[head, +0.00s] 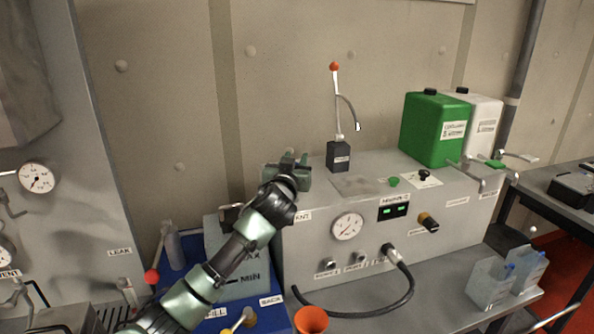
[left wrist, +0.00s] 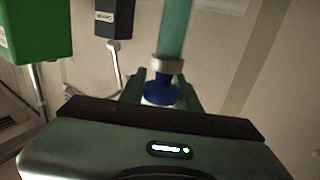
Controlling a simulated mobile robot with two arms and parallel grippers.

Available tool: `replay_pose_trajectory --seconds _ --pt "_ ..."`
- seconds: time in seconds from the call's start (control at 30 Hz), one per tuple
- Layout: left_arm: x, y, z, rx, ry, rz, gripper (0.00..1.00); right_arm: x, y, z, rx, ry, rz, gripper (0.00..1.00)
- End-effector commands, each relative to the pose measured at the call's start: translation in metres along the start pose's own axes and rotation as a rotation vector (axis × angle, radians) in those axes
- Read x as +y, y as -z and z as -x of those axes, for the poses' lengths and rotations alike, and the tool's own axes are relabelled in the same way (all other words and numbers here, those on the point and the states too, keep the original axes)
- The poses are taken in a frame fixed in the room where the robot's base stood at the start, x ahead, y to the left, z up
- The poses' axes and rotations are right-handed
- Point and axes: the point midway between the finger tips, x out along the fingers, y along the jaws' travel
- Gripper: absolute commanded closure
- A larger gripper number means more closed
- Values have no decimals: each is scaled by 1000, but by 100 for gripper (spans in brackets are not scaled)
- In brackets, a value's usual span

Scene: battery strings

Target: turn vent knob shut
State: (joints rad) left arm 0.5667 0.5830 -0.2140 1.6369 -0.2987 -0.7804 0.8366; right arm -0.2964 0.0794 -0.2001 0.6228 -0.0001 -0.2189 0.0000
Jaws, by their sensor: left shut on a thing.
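My left gripper (head: 288,165) is over the left end of the grey bench unit (head: 325,262), beside a partly hidden label ending in "NT" (head: 303,216). In the left wrist view the left gripper (left wrist: 161,88) is shut on a blue knob (left wrist: 160,93). The knob sits at the end of a teal tube (left wrist: 174,30) with a pale collar (left wrist: 167,66). The arm and hand hide the knob in the head view. How far the knob is turned cannot be told. My right gripper is not in view.
A green canister (head: 434,128) and white canister (head: 484,124) stand at the right. A black hose (head: 400,292) curves along the front, near an orange cup (head: 311,319) and clear containers (head: 490,283).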

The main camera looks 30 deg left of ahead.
Motion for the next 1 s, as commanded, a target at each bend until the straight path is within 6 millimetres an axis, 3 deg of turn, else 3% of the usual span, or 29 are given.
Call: replay_pose_trajectory --seconds 0.03,0.6,0.8,1.0 --pt "2 -9 0 -1 43 12 100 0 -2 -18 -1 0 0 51" --pt "-14 -8 4 -2 586 1 100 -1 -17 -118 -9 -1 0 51" --pt "-19 -5 7 -2 776 -2 100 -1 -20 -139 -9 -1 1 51" --pt "-24 0 12 0 937 -3 100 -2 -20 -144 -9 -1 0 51"
